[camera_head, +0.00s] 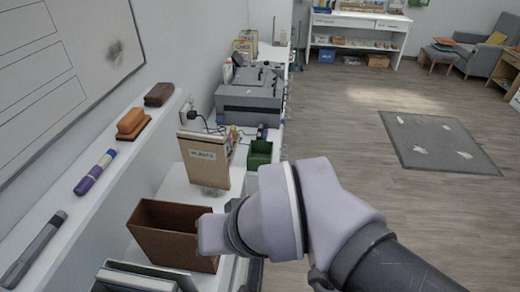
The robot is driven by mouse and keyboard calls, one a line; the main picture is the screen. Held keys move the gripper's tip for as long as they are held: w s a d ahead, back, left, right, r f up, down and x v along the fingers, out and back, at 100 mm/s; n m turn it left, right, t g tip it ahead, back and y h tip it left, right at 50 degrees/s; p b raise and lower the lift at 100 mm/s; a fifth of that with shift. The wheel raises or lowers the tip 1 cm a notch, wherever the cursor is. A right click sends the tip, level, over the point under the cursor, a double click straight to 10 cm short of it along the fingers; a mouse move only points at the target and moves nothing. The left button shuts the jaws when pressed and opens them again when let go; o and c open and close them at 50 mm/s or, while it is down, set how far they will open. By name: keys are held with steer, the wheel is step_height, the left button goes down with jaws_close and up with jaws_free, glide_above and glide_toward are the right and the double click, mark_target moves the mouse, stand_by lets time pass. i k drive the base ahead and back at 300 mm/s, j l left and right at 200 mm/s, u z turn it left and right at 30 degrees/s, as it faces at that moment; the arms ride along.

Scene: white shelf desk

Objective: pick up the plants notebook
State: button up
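A tan notebook (205,168) stands upright on the white desk, left of the picture's middle. It has a small pale label whose dark lettering is too small to read surely; it may be the plants notebook. My arm reaches in from the lower right, and its pale lilac joint is in front of the desk's right side. My gripper cannot be made out; the arm's end is hidden behind its own links or out of view.
A brown open box (168,222) stands in front of the notebook, partly covered by my arm. A green bin (260,154) is right of the notebook, with a grey printer (250,104) behind. A ledge (65,212) at left holds markers and erasers.

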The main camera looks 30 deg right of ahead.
mark_target(205, 155)
steer(key=z, duration=0.25)
steer(key=i+l+u, duration=0.2)
steer(key=u, duration=0.15)
steer(key=i+l+u, duration=0.15)
steer(key=l+u, duration=0.25)
steer(key=i+l+u, duration=0.15)
steer(key=l+u, duration=0.6)
steer(key=l, duration=0.15)
steer(key=l+u, duration=0.35)
steer(key=i+l, duration=0.05)
steer(key=l, duration=0.05)
